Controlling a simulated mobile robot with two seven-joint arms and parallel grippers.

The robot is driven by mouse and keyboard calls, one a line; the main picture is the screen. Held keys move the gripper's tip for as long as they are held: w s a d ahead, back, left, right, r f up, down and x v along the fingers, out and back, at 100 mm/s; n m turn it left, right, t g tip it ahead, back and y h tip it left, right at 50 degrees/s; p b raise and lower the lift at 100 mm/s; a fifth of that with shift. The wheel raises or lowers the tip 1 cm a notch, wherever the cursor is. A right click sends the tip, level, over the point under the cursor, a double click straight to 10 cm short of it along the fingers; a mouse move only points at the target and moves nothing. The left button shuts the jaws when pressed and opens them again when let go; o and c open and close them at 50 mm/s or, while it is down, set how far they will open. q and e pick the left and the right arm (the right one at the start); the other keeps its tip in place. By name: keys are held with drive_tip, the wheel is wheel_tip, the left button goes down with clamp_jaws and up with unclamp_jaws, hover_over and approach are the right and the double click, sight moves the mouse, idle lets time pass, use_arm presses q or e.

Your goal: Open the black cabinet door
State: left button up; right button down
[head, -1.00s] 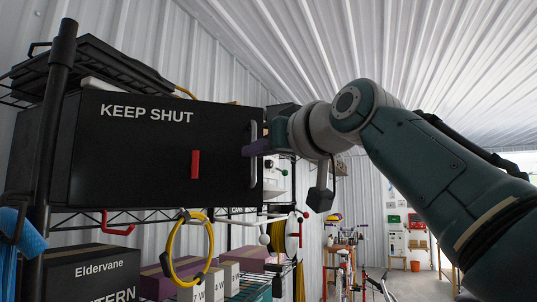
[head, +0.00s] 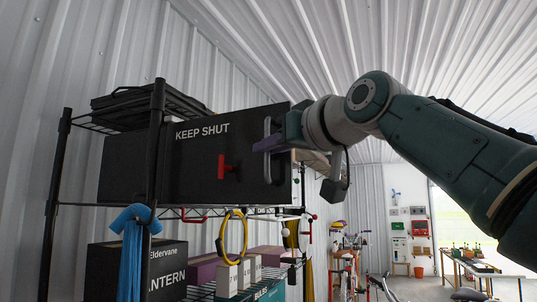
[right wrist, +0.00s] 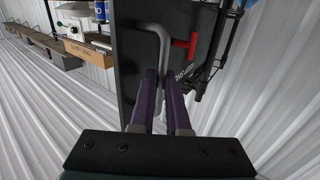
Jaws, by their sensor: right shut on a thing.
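The black cabinet (head: 132,168) sits on a wire rack, its door (head: 195,165) marked "KEEP SHUT". A red T-shaped latch (head: 222,167) sticks out from the middle of the door. A grey bar handle (head: 267,172) stands upright near the door's right edge. My right gripper (head: 270,146) reaches in from the right and is shut on this handle. In the right wrist view, its purple fingers (right wrist: 162,100) close around the handle (right wrist: 158,38), with the red latch (right wrist: 188,44) beyond. I cannot tell how far the door stands open. My left gripper is not in view.
A yellow ring (head: 233,232) hangs below the cabinet, above boxes (head: 112,258). A workbench (head: 485,268) stands far right. The floor is mostly out of view.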

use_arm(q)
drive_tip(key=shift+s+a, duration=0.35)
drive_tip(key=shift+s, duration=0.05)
use_arm(e)
drive_tip(key=shift+s+a, duration=0.45)
drive_tip(key=shift+a, duration=0.15)
drive_tip(key=c, duration=0.9)
unclamp_jaws()
drive_tip(key=shift+w+d, duration=0.1)
drive_tip(key=shift+d, duration=0.05)
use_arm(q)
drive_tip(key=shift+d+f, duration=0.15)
use_arm(e)
drive_tip(key=shift+d, duration=0.1)
use_arm(q)
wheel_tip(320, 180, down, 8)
drive_tip(key=b, duration=0.8)
use_arm(e)
drive_tip(key=v, duration=1)
drive_tip(key=shift+f, duration=0.15)
